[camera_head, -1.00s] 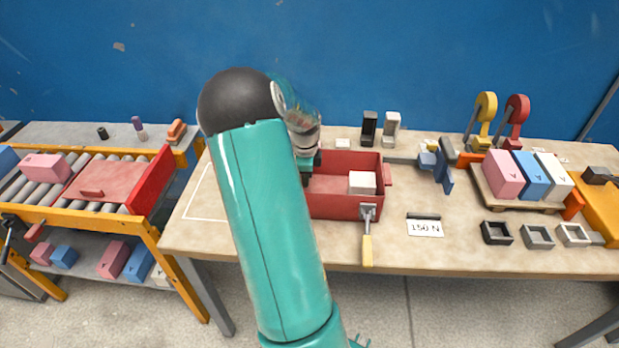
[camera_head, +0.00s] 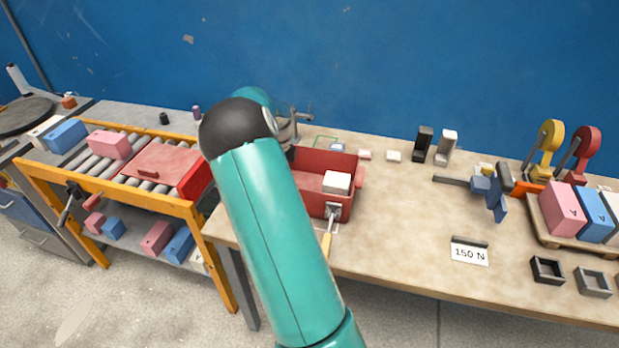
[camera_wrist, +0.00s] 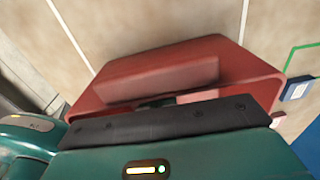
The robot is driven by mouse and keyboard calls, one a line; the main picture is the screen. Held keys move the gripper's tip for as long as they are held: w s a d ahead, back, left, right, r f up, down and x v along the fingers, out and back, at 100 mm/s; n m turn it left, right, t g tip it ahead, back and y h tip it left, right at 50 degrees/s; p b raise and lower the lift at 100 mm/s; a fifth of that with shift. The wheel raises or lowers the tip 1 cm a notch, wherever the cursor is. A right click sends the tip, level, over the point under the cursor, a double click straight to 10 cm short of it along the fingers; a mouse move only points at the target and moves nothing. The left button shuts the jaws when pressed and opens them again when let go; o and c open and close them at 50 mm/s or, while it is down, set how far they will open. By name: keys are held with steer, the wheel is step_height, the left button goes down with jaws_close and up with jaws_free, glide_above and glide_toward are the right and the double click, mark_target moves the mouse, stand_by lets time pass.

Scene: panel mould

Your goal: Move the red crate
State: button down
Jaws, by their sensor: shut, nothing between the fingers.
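The red crate (camera_head: 350,205) is at the left part of the bench, partly hidden behind my arm. A white block (camera_head: 337,182) lies inside it, and a metal bracket with a wooden handle (camera_head: 327,242) is at its front. In the wrist view the crate wall (camera_wrist: 245,80) is right beyond my gripper (camera_wrist: 172,126). My gripper's dark edge overlaps the crate's near side there, and its fingertips do not show. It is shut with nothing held. In the head view my gripper is hidden behind my arm. I cannot tell whether the crate is clear of the bench.
A yellow roller stand (camera_head: 115,187) with a red panel is to the left. On the bench (camera_head: 400,215) are black and white posts (camera_head: 423,145), a 150 N card (camera_head: 469,254), a blue clamp (camera_head: 485,187) and a pallet of blocks at right. The middle is clear.

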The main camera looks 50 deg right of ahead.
steer(key=w+a, duration=0.1)
steer(key=w, duration=0.1)
steer(key=w+a, duration=0.1)
steer(key=w, duration=0.1)
steer(key=w+a, duration=0.1)
steer(key=w, duration=0.1)
steer(key=shift+w+a, duration=0.25)
steer(key=shift+w, duration=0.1)
steer(key=shift+s+d, duration=0.35)
steer(key=shift+s, duration=0.15)
steer(key=shift+s+d, duration=0.3)
steer(key=shift+s, duration=0.3)
steer(key=shift+s+d, duration=0.3)
steer(key=shift+s, duration=0.25)
step_height(320, 180, up, 10)
steer(key=shift+s, duration=0.15)
